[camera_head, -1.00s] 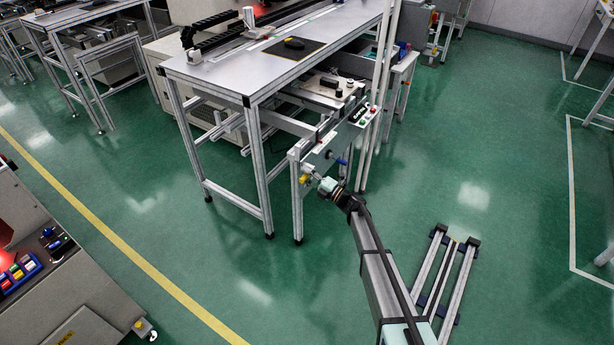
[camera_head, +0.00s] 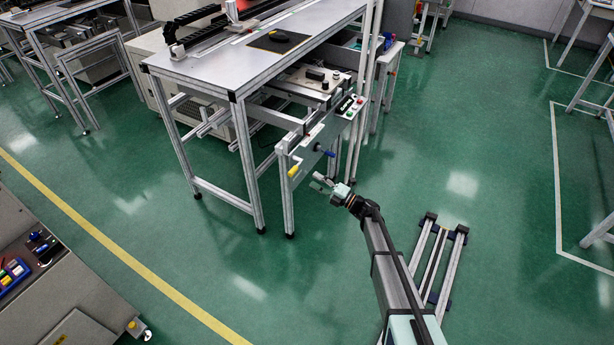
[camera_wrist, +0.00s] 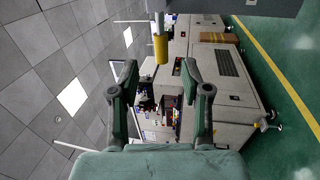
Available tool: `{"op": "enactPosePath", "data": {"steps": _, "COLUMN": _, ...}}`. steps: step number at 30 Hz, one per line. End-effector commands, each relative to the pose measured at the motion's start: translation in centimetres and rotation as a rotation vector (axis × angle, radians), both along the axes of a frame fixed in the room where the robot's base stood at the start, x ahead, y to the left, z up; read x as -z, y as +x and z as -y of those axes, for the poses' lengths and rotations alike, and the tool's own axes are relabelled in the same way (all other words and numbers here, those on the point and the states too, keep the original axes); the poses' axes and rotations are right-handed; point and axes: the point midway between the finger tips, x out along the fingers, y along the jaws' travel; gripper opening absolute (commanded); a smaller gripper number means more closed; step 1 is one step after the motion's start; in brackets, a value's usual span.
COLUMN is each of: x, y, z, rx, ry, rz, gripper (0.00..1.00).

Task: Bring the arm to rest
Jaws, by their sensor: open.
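My gripper (camera_head: 322,181) is at the end of my arm in the head view, in front of the workbench's lower front frame. In the wrist view, my gripper (camera_wrist: 160,82) has its two fingers spread apart with nothing between them. A yellow knob (camera_head: 294,170) on the bench frame is left of the gripper in the head view, with a gap between. A yellow cylinder (camera_wrist: 160,48) shows just beyond the fingertips in the wrist view. A blue knob (camera_head: 329,153) is above the gripper in the head view.
The grey workbench (camera_head: 205,66) with its metal legs stands behind the gripper. A small rail frame (camera_head: 441,262) lies on the floor at right. A machine cabinet (camera_head: 60,285) is at lower left. The green floor (camera_head: 500,130) at right is mostly open.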

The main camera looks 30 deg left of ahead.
Motion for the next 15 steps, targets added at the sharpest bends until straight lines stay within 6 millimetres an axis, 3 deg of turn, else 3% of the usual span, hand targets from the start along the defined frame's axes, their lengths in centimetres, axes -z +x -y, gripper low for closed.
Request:
{"op": "enactPosePath", "data": {"steps": 5, "x": 0.3, "y": 0.1, "z": 1.5, "rx": 0.001, "ry": -0.001, "rz": 0.0, "gripper": 0.47}}
{"op": "enactPosePath", "data": {"steps": 15, "x": 0.3, "y": 0.1, "z": 1.7, "rx": 0.0, "ry": 0.0, "rz": 0.0, "gripper": 0.47}}
